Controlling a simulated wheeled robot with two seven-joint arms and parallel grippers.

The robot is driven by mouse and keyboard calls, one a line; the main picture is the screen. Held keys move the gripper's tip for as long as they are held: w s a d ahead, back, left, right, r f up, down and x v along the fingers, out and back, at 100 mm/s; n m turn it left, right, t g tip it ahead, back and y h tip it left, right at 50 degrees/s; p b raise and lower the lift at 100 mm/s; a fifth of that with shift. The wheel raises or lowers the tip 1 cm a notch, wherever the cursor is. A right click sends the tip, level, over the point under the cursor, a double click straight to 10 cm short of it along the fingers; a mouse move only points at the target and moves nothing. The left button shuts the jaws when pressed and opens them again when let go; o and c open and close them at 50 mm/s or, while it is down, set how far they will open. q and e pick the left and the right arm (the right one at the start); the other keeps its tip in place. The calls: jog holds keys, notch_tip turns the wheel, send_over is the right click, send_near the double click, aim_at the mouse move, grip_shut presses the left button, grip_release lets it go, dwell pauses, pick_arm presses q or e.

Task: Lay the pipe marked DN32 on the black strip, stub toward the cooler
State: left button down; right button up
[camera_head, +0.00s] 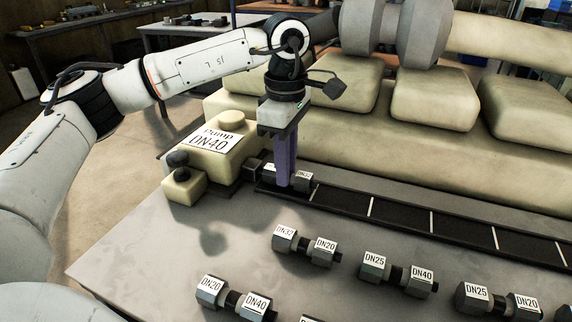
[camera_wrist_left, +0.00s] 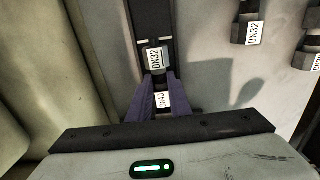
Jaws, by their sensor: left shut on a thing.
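My left gripper (camera_head: 284,182) points down at the left end of the black strip (camera_head: 400,214), close to the pump marked DN40 (camera_head: 222,143). Its purple fingers are shut on a short grey fitting (camera_head: 304,179). In the left wrist view the fitting (camera_wrist_left: 155,61) shows a DN32 label on its far end and a DN40 label between the fingers. In the head view its DN32 end points right along the strip, its other end toward the pump. I cannot tell whether it touches the strip. My right gripper is out of view. I cannot make out a cooler.
Several loose fittings lie in front of the strip: DN32/DN20 (camera_head: 304,246), DN25/DN40 (camera_head: 398,274), DN20/DN40 (camera_head: 235,299) and DN25/DN20 (camera_head: 497,301). The strip's white-marked sections to the right are bare. A large cream engine block (camera_head: 400,148) rises behind it.

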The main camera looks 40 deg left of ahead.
pick_arm(q)
jog(key=c, duration=1.6)
grip_release()
jog(key=shift+o, duration=0.2)
notch_tip(320, 180, up, 10)
jog(key=shift+r+p, duration=0.2)
jog(key=shift+p, duration=0.2)
jog(key=shift+s+f, duration=0.1)
